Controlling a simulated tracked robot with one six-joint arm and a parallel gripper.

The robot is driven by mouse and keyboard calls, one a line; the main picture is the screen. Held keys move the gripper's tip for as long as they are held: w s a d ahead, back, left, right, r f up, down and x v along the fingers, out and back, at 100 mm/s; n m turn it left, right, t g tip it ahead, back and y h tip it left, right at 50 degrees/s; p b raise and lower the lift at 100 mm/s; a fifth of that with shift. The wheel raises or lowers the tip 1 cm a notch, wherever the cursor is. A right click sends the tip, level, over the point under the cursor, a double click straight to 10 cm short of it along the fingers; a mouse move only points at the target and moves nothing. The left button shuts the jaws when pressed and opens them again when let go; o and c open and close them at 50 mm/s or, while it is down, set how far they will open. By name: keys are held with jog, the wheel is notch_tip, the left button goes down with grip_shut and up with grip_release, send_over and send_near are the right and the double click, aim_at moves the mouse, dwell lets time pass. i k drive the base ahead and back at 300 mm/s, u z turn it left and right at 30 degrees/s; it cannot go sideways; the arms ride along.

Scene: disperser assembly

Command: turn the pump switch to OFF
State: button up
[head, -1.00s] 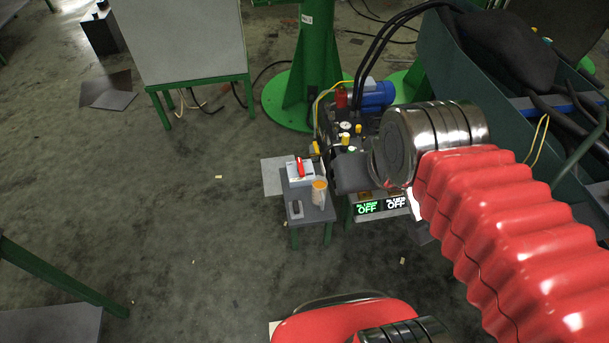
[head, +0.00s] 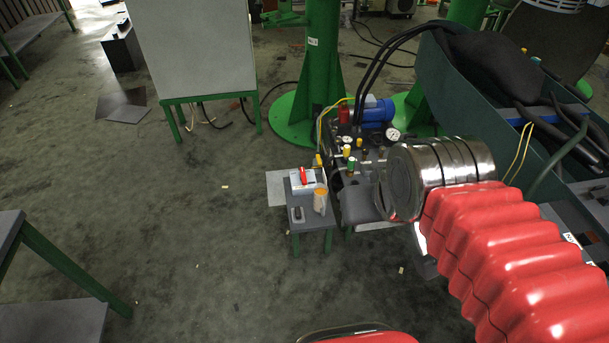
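A small light box with a red switch handle (head: 304,176) stands on a low grey table with green legs, left of the pump unit. I take it for the pump switch; its labels are too small to read. The handle looks roughly upright, but its exact setting cannot be told. My arm, with a red ribbed sleeve and a metal cylinder, comes in from the right and ends right of the switch, apart from it in the picture. My gripper fingers do not show.
An orange-topped cup (head: 320,201) and a small dark object (head: 298,214) share the low table (head: 313,226). The pump unit with a blue motor (head: 378,111), gauges and hoses stands behind. A green column (head: 322,60) rises behind it.

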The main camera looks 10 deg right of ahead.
aim_at(303, 178)
jog(key=u, duration=0.5)
jog(key=i, duration=1.55)
jog(key=z, duration=0.45)
